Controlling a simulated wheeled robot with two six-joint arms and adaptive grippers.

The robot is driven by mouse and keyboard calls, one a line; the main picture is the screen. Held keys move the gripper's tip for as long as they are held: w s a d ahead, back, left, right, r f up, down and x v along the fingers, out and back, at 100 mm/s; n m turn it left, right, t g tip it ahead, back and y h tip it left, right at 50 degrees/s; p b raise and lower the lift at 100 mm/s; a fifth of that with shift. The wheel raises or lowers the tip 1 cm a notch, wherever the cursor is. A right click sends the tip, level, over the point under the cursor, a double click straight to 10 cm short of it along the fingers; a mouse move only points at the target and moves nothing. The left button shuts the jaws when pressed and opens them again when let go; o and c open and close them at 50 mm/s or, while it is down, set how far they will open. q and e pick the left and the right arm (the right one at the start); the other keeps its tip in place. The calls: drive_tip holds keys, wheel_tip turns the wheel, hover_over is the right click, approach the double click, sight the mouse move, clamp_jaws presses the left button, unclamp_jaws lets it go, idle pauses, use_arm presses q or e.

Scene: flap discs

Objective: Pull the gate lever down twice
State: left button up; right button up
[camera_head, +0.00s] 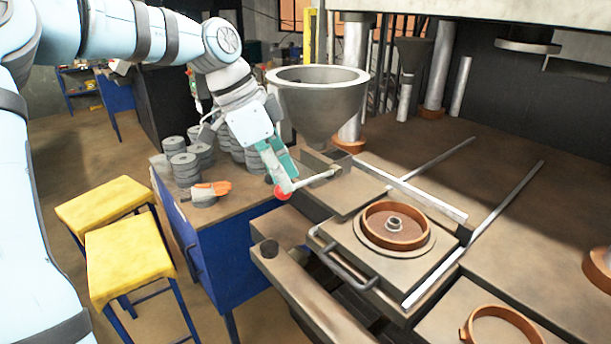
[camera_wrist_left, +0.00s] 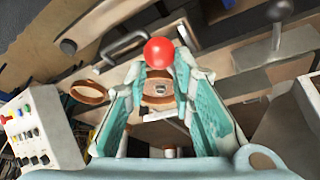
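The gate lever (camera_head: 312,183) is a thin metal rod ending in a red ball knob (camera_head: 282,192). It sticks out to the left from below the grey hopper (camera_head: 315,112), with the knob end a little lower. My left gripper (camera_head: 281,178) is right at the knob, coming down from above left. In the left wrist view the red knob (camera_wrist_left: 158,53) shows at the tips of my left gripper (camera_wrist_left: 160,68). The green-padded fingers stand apart, one on each side of it. I cannot tell whether they touch it. My right gripper is not in view.
A brown ring mould (camera_head: 395,225) sits on a plate with a bar handle (camera_head: 342,263), right of the lever. Yellow stools (camera_head: 130,262) stand left.

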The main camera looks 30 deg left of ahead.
sight(283, 199)
use_arm(q)
drive_tip(key=shift+w+a+f+b, duration=0.1)
drive_tip(key=shift+w+f+b, duration=0.05)
drive_tip(key=shift+f+b, duration=2.5)
drive_tip(key=shift+f+p, duration=0.2)
drive_tip(key=shift+p, duration=0.35)
wheel_tip(283, 199, up, 11)
drive_tip(key=p, duration=0.9)
drive_tip(key=shift+r+p, duration=0.15)
drive_tip(key=shift+p, duration=0.2)
drive_tip(key=shift+f, duration=0.2)
